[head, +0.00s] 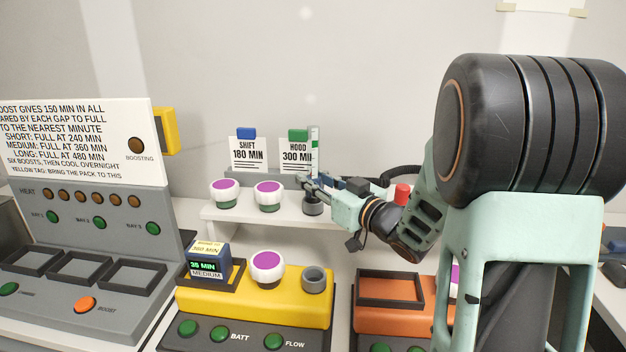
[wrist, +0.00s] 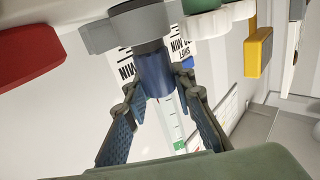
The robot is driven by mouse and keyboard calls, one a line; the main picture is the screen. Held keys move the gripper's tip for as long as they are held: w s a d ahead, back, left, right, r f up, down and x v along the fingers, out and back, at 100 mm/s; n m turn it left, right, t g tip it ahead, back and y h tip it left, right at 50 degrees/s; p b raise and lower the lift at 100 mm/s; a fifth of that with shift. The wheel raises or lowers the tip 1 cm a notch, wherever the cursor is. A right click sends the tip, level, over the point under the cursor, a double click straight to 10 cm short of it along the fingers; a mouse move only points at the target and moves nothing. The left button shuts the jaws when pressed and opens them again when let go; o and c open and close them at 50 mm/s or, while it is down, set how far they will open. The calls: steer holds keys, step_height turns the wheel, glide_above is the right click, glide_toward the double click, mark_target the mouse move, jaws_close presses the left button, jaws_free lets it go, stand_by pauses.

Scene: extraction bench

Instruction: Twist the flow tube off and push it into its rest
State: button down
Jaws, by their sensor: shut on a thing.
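The flow tube (head: 315,140) is upright at the right end of the white shelf, a clear tube with green marks. Its blue lower part (wrist: 156,72) shows in the wrist view. My gripper (head: 308,184) is shut on that lower part; its fingertips (wrist: 158,82) lie on both sides of it. The tube's lower end meets a grey cup-like rest (head: 313,205) on the shelf, which also shows in the wrist view (wrist: 125,30). I cannot tell how deep the tube sits. A grey socket (head: 314,281) on the yellow unit, above the FLOW label, is empty.
Two purple-topped white knobs (head: 224,193) (head: 268,194) stand on the shelf (head: 235,220), left of the rest. Cards reading SHIFT (head: 247,153) and HOOD (head: 296,152) stand behind. The yellow unit (head: 220,305) is below, with a battery pack (head: 208,262). A red-capped item (head: 402,193) is right.

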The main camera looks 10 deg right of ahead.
mark_target(317, 165)
steer(key=shift+f+b, duration=0.3)
steer(key=shift+b, duration=0.05)
stand_by(0.4)
steer(key=c, duration=1.5)
jaws_free()
steer(key=shift+c, duration=0.2)
steer(key=shift+r, duration=0.1)
steer(key=shift+r+p, duration=1.7)
steer(key=shift+r, duration=0.45)
steer(key=shift+c, duration=0.7)
